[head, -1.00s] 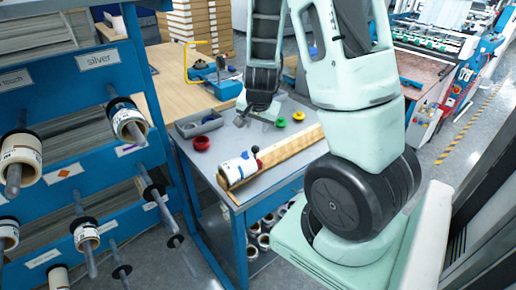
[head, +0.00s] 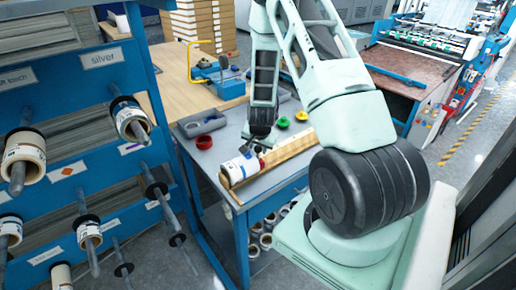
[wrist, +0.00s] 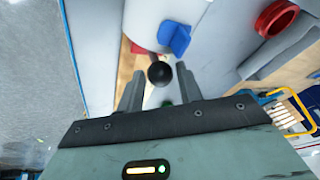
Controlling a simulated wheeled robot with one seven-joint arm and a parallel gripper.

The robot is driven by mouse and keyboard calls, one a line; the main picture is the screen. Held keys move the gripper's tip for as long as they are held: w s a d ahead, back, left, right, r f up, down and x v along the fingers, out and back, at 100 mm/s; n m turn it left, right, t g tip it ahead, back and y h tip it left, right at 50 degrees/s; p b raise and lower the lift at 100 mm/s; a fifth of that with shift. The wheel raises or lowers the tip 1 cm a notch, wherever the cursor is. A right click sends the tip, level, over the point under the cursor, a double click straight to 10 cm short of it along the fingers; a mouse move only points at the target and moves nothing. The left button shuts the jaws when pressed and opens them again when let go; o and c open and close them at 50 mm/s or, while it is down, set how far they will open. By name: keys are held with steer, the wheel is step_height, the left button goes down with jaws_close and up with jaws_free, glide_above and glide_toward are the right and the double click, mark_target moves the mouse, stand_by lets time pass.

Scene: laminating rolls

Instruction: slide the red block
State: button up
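The red block shows as a small red patch (wrist: 138,48) beside the end of a white roll (wrist: 150,14) in the wrist view; most of it is hidden. A black ball knob (wrist: 160,73) stands close by it. My gripper (wrist: 159,88) is open, its two fingers on either side of the knob, with gaps visible. In the head view my gripper (head: 254,146) is low over the roll's end and covers the knob. The white roll (head: 236,170) with a blue clip (wrist: 176,38) lies along a wooden trough (head: 288,152) on the bench.
A red ring-shaped cup (head: 204,142) sits beside a grey tray (head: 199,123) on the bench (head: 222,149). Green (head: 283,122) and yellow (head: 302,116) pieces lie behind the trough. A blue rack (head: 88,165) with rolls on pegs stands at the left.

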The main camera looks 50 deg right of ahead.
steer(key=shift+x, duration=1)
jaws_close()
steer(key=s+d+b, duration=0.2)
steer(key=d, duration=0.5)
steer(key=s+d+b, duration=0.1)
steer(key=d+b, duration=0.1)
steer(key=d, duration=0.6)
steer(key=s+d+b, duration=0.2)
steer(key=d, duration=0.6)
steer(key=shift+s+d, duration=0.25)
steer(key=shift+s, duration=0.1)
jaws_free()
steer(key=shift+r, duration=0.1)
steer(key=b+v, duration=0.2)
steer(key=v, duration=1.5)
steer(key=shift+r+b, duration=0.2)
steer(key=shift+b, duration=0.2)
